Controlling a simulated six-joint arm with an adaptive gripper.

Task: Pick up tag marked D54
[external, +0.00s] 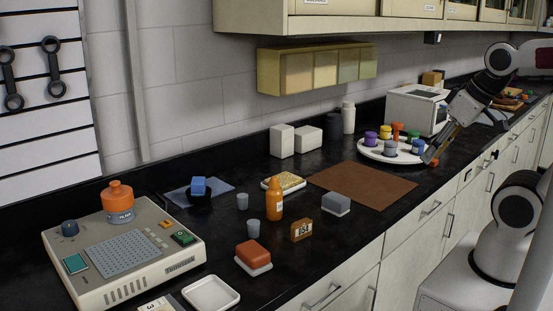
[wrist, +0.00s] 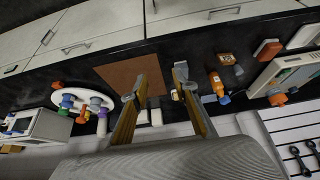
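The tag (external: 301,230) is a small upright brown-orange block with a white label. The label looks like D54, though the first character is hard to read. It stands on the black counter, right of the orange bottle (external: 275,199). The tag also shows in the wrist view (wrist: 227,59), small, right of the fingers. My gripper (external: 431,156) is far from it, at the right edge of the round white tray (external: 368,154). In the wrist view my gripper (wrist: 155,86) has its two fingers spread apart with nothing between them.
A brown mat (external: 362,185) lies between gripper and tag, with a grey block (external: 336,203) at its near edge. A red-brown block (external: 253,253) on a white base and two grey cups (external: 253,229) stand near the tag. Counter right of the tag is clear.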

